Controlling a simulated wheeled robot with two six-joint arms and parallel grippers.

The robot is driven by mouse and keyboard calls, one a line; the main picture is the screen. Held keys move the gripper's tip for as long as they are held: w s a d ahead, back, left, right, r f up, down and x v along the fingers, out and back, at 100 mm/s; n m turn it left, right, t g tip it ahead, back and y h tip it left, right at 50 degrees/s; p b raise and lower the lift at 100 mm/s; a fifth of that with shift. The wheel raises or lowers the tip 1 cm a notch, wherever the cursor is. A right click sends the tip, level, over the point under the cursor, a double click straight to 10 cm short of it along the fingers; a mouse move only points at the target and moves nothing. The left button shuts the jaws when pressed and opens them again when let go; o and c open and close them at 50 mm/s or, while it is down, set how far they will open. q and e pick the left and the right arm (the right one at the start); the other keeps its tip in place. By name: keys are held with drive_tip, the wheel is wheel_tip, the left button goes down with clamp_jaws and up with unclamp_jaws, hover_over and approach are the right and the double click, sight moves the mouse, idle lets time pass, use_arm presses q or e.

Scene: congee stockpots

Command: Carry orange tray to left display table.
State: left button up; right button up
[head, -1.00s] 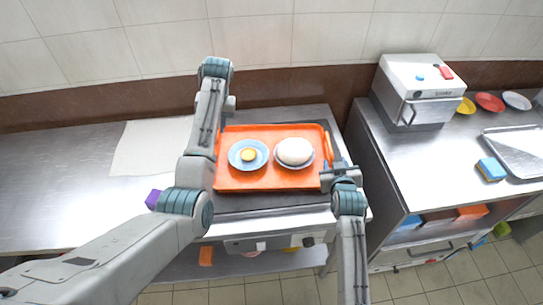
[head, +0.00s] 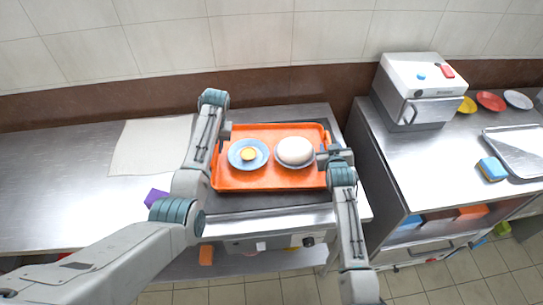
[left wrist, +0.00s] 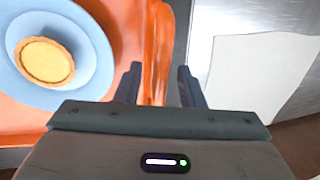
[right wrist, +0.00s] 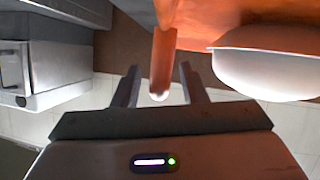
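The orange tray (head: 270,185) lies flat on a dark surface in the middle of the head view. It holds a blue plate with a yellow tart (head: 248,154) and a white bun (head: 295,151) on a pale dish. My left gripper (left wrist: 158,85) is open at the tray's left edge, with part of the orange side between its fingers in the left wrist view. My right gripper (right wrist: 160,85) is open at the tray's right end, with an orange handle (right wrist: 163,60) between its fingers. Contact with the fingers is not clear.
A steel counter (head: 50,190) on the left bears a pale mat (head: 150,145) and a purple block (head: 156,197). A steel counter on the right holds a white-topped machine (head: 415,90), coloured plates, a blue sponge (head: 492,169) and a metal tray (head: 520,150).

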use_arm(q)
clamp_jaws()
use_arm(e)
clamp_jaws()
use_arm(q)
drive_tip(key=shift+w+r, duration=0.15)
drive_tip(key=shift+r, duration=0.1)
use_arm(e)
drive_tip(key=shift+w+r, duration=0.1)
drive_tip(key=shift+r, duration=0.15)
